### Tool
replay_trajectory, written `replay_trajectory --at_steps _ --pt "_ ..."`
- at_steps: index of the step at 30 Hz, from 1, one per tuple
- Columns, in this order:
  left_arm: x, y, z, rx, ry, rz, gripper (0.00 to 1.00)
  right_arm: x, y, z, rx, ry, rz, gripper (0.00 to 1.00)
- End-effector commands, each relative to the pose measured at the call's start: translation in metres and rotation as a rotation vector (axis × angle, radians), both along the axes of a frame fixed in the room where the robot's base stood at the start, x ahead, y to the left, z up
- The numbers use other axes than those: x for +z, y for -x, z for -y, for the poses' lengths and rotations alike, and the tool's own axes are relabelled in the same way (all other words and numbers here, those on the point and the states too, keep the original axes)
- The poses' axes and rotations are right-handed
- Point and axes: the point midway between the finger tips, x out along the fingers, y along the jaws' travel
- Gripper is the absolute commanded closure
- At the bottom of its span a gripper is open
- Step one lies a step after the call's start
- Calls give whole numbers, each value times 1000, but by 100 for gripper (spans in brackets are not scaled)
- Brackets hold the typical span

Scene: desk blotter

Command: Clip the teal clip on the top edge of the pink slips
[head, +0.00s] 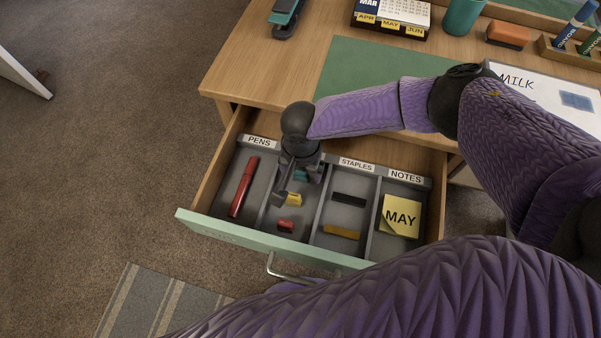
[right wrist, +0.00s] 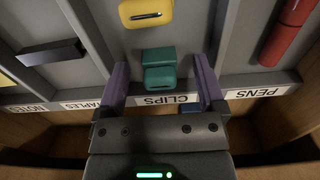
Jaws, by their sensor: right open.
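The teal clip (right wrist: 158,70) lies in the clips compartment of the open drawer, near the CLIPS label. It shows partly in the head view (head: 301,175), under my right gripper. My right gripper (right wrist: 162,82) is open and points down into that compartment, with one finger on each side of the teal clip. Gaps show between the clip and both fingers, so it is not gripped. I cannot make out any pink slips in either view. My left gripper is not in view.
A red pen (head: 243,187) lies left; staples (head: 349,199) and yellow notes (head: 400,216) lie right. The green blotter (head: 365,68) is behind.

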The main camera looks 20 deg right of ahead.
Motion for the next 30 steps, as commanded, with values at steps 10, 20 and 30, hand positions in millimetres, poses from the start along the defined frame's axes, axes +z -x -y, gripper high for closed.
replay_trajectory --at_steps 10,20,30 --pt "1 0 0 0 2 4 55 2 0 0 0 0 0 69" --pt "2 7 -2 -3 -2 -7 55 1 0 0 0 0 0 100" --pt "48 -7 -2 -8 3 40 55 74 0 0 0 -1 6 100"
